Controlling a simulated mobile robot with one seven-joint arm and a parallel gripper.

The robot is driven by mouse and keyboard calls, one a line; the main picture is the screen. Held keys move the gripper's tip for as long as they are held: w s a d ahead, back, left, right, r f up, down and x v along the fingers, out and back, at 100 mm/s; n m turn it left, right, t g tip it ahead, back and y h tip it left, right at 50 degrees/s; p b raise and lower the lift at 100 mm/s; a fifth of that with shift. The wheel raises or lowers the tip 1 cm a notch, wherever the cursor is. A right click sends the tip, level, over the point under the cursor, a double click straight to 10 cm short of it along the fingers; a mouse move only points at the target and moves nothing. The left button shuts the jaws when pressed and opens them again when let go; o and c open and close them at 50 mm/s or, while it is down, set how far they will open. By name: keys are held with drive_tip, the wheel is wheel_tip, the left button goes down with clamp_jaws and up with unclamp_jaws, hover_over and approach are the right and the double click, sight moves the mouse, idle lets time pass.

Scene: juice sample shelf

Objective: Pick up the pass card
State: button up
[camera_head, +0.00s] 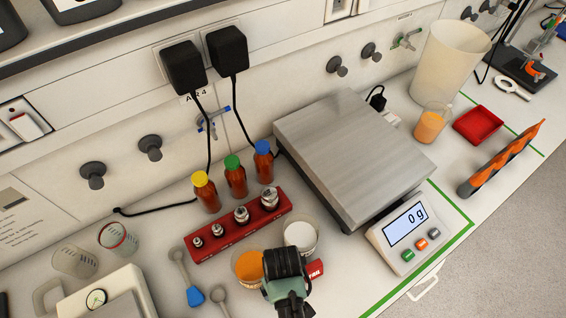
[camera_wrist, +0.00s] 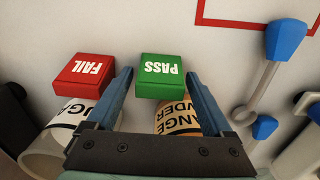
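The green pass card (camera_wrist: 162,76), a small block with "PASS" in white, lies on the white bench in the wrist view. It appears upside down there and is between the fingertips of my gripper (camera_wrist: 160,84). The fingers are open, with a visible gap on each side of the card. I cannot tell how far the fingertips are above the bench. The red fail card (camera_wrist: 90,76) lies just left of the left finger. In the head view my gripper (camera_head: 287,292) is at the bottom centre and hides the pass card, while the fail card (camera_head: 315,268) shows beside it.
An orange powder tub (camera_head: 248,268) and a white powder tub (camera_head: 300,236) stand close to my gripper. A red weight rack (camera_head: 226,232), three capped bottles (camera_head: 234,178) and a scale (camera_head: 350,150) reading 0 g are behind. A blue-ended scoop (camera_wrist: 285,42) lies at right.

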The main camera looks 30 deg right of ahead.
drive_tip(key=c, duration=1.2)
drive_tip(key=shift+o, duration=0.2)
